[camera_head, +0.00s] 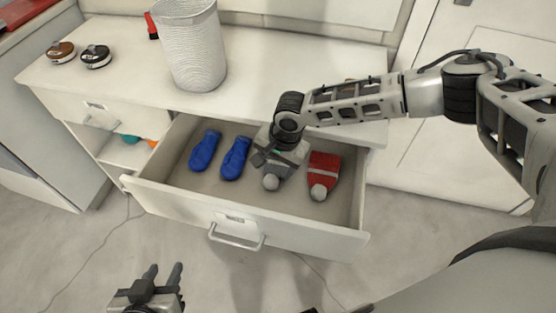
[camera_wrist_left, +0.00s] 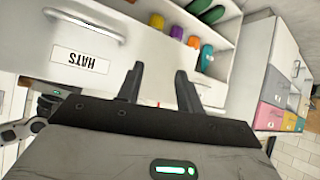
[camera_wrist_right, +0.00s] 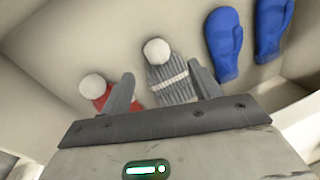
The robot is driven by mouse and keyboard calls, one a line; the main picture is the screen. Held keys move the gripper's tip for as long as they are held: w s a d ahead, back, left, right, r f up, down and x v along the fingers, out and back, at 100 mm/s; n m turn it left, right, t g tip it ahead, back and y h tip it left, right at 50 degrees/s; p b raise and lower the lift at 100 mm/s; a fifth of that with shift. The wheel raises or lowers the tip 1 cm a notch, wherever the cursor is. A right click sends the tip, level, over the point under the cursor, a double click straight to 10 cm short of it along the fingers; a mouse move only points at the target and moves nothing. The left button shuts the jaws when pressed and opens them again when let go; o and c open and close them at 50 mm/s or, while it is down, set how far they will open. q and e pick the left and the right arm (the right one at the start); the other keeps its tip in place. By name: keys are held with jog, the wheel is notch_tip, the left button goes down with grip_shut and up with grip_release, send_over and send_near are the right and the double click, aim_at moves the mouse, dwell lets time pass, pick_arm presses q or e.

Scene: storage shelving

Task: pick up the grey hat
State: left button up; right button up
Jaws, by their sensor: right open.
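The grey hat (camera_head: 271,182) with a white stripe and a pale pompom lies in the open drawer; my right gripper hides part of it in the head view. My right gripper (camera_head: 268,158) is open, pointing down over the hat. In the right wrist view the ribbed grey hat (camera_wrist_right: 172,86) shows between the two spread fingers (camera_wrist_right: 163,88), its pompom toward the top. I cannot tell whether the fingers touch it. My left gripper (camera_head: 162,275) is open and empty in front of the drawer; its fingers (camera_wrist_left: 158,88) are spread in the left wrist view.
A red hat (camera_head: 324,172) lies right of the grey one. Two blue mittens (camera_head: 204,150) lie to the left. The drawer front (camera_head: 180,204) and side walls surround them. A white basket (camera_head: 190,50) stands on the dresser top.

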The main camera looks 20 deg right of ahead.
aim_at(272, 178)
jog(key=shift+w+a+f+b, duration=0.1)
jog(key=shift+a+f+b, duration=0.05)
jog(key=shift+f, duration=1)
jog(key=shift+w+a+f+b, duration=0.1)
jog(key=shift+a+f+b, duration=0.1)
jog(key=shift+f, duration=0.9)
jog(key=shift+a+f+b, duration=0.1)
jog(key=shift+a+f, duration=0.05)
jog(key=shift+f, duration=1)
jog(key=c, duration=1.1)
